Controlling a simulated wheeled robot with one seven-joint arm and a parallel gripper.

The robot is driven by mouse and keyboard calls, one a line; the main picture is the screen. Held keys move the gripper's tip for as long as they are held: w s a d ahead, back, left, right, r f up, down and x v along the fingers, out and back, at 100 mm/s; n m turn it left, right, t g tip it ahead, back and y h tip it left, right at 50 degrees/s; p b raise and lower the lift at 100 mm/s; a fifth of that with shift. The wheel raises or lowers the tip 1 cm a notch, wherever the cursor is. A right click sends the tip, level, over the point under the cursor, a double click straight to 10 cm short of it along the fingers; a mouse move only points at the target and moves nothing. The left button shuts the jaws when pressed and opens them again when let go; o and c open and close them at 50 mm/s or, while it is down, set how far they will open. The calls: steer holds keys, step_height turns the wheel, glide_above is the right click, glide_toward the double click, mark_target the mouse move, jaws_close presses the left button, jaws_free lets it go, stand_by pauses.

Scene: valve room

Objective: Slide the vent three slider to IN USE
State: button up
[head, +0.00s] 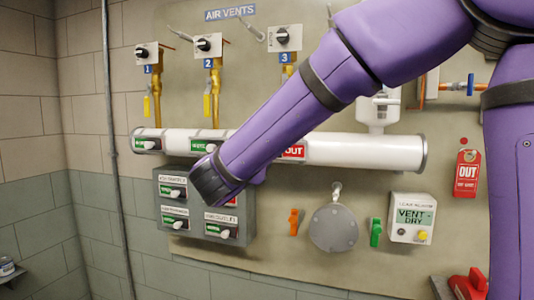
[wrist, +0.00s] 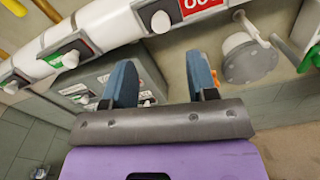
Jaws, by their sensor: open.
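The vent three slider is on the white pipe (head: 350,149), under the tag 3. Its red OUT label (head: 293,151) shows in the head view, beside my forearm, which hides the rest of it. In the wrist view a slider with a red OUT label (wrist: 199,6) has a pale round knob (wrist: 161,21) on a black slot. My gripper (wrist: 161,82) is open and empty, its two blue fingers apart. The knob lies beyond the fingertips, not between them. In the head view the fingers are hidden behind my arm.
The neighbouring pipe slider (head: 205,145) shows green. A grey box (head: 184,205) with several sliders sits below the pipe, close to my gripper.

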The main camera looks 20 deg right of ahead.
steer(key=x, duration=0.9)
steer(key=shift+d, duration=0.2)
steer(key=shift+w, duration=0.1)
